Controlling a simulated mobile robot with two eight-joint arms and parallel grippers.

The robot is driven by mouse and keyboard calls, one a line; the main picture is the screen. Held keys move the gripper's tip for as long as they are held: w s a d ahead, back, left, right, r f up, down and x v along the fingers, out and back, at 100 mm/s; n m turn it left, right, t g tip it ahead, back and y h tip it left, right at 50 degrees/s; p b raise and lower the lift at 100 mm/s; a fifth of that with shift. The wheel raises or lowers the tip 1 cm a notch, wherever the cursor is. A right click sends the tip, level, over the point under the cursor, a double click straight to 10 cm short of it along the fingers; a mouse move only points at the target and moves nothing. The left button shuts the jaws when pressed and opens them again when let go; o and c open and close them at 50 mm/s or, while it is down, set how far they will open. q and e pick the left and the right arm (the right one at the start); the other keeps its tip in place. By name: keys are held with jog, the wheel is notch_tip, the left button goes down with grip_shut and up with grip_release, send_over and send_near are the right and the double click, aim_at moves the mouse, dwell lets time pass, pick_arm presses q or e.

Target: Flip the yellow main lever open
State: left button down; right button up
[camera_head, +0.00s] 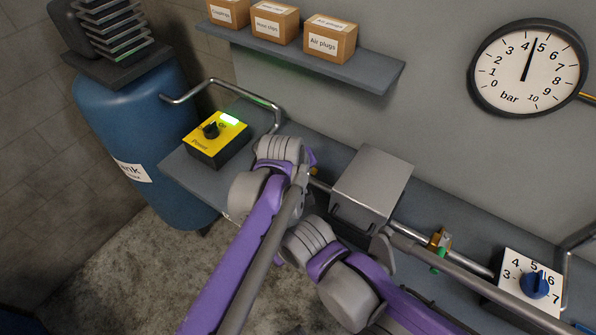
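My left gripper (305,182) is at this spot, largely covered by my own wrist and arm links. I cannot see whether its fingers are open or touching anything. My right gripper (345,226) is in front of the grey box (375,182), partly hidden by its wrist. Its fingers are too unclear to read.
A yellow power box (217,138) with a black knob and green light stands left on the bench. A blue tank (135,130) is beyond it. A brass valve (440,238) with a green handle and a blue-knob dial (533,284) are right. The gauge (528,67) reads nearly 5.

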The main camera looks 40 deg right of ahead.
pick_arm(q)
jog(key=shift+d, duration=0.35)
jog(key=shift+a, duration=0.15)
dwell(0.3)
jog(key=s+f+v, duration=0.1)
jog(key=s+v, duration=0.1)
jog(key=v, duration=1)
jog(key=shift+s+a, duration=0.3)
jog(key=shift+a, duration=0.05)
jog(key=shift+a, duration=0.1)
